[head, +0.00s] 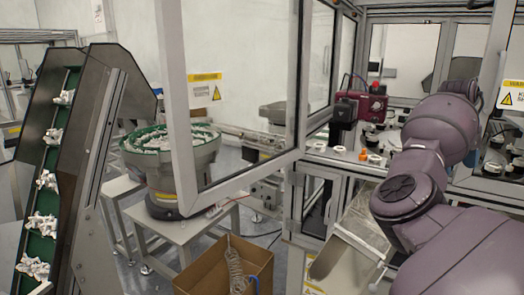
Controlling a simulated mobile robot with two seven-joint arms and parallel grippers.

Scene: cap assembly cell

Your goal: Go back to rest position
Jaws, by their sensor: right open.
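My right arm (415,185) comes in from the lower right and bends up and away into the open cell. My right gripper (480,132) is at the far end of this arm, over the work surface of the cell. It is open, but the arm links hide much of it and its fingertips are hard to make out. I see nothing held in it. My left arm and left gripper are not in view.
A framed glass door (240,100) stands open left of the cell. A red machine (368,104) and small orange and white parts sit on the cell's worktop. A metal chute (350,242), a cardboard box (222,270), a green-rimmed bowl feeder (165,175) and a green conveyor (45,190) stand nearby.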

